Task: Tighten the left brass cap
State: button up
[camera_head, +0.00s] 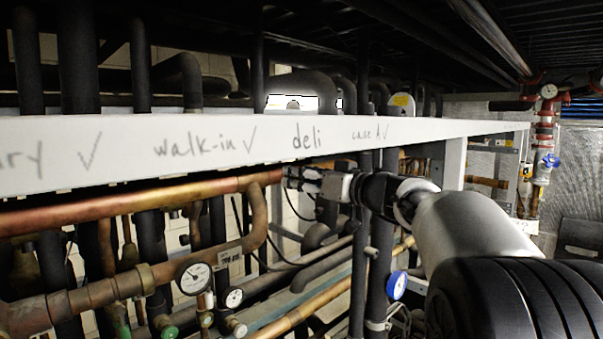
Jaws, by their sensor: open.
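My arm reaches in from the lower right, and my gripper (290,178) is at its far end, just below the white beam and beside the end of the copper pipe. The gripper is small and dark here and its jaws are open; I see nothing held in them. I cannot single out the left brass cap; the gripper, pipes and shadow may hide it. Small brass-coloured valve fittings (206,304) show low in the rack, below the gripper and to its left, apart from it.
A white beam (345,140) with handwritten labels crosses above the gripper. A thick copper pipe (130,205) runs at left. Round gauges (194,278) hang below it. Dark insulated pipes (357,280) stand close below the arm. A blue-backed gauge (397,285) is near my forearm.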

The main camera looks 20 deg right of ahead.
jog(key=shift+c, duration=0.5)
grip_shut()
